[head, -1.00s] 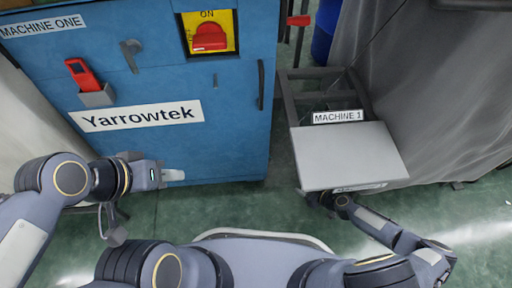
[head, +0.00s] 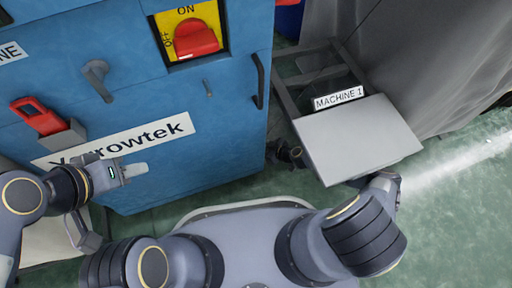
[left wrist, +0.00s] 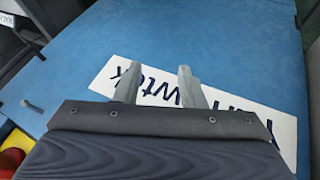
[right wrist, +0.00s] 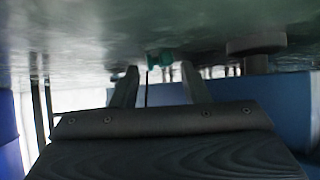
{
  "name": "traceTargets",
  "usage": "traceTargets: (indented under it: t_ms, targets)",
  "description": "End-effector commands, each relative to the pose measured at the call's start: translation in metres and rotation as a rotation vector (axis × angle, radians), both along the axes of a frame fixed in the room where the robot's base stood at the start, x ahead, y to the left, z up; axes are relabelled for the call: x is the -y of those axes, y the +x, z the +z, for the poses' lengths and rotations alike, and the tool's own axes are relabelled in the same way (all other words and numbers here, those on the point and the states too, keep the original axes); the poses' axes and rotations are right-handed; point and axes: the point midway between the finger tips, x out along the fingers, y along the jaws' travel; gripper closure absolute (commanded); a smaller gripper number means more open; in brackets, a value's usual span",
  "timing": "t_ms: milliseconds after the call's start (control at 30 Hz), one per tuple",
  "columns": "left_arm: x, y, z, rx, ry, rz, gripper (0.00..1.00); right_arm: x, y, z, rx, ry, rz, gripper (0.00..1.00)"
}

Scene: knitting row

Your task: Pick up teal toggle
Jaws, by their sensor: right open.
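A small teal toggle (right wrist: 160,58) shows in the right wrist view beyond my right gripper, near the floor. It lies in line with the gap between the fingertips and looks apart from them. My right gripper (right wrist: 159,75) is open, with nothing between its fingers. In the head view my right forearm runs under the grey platform, which hides much of it; I cannot make out the toggle there. My left gripper (head: 135,170) is in front of the blue cabinet by the Yarrowtek label (head: 165,138). Its two fingers stand apart and empty in the left wrist view (left wrist: 158,82).
The blue cabinet (head: 215,120) stands ahead, with a red switch (head: 195,38) and a red padlock-like piece (head: 38,117) on it. A grey platform (head: 360,138) marked MACHINE 1 (head: 339,98) stands to the right, beside grey sheeting (head: 430,60). Green floor (head: 455,190) is clear at right.

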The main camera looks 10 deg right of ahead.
Motion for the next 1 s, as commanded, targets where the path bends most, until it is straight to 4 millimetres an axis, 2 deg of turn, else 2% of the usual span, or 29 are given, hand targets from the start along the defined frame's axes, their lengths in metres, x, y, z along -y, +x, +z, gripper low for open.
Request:
traceTargets:
  t_ms: [33, 100, 367, 600, 1000]
  targets:
    - [0.0, 0.0, -0.0051, 0.0, 0.0, 0.0, 0.64, -0.0048, 0.0033, -0.0073, -0.001, 0.001, 0.0, 0.59]
    - [0.0, 0.0, -0.0064, 0.0, 0.0, 0.0, 0.64, -0.0083, 0.0068, -0.0098, -0.002, 0.0, 0.002, 0.59]
    - [0.0, 0.0, -0.0058, 0.0, 0.0, 0.0, 0.64, -0.0094, 0.0089, -0.0102, -0.001, 0.0, -0.001, 0.59]
    - [0.0, 0.0001, -0.0058, 0.0, 0.0, 0.0, 0.64, -0.0093, 0.0087, -0.01, -0.001, 0.0, 0.001, 0.84]
    - [-0.0001, 0.0001, -0.0057, 0.0, 0.0, 0.0, 0.64, -0.0095, 0.0086, -0.0098, -0.001, 0.0, 0.001, 0.89]
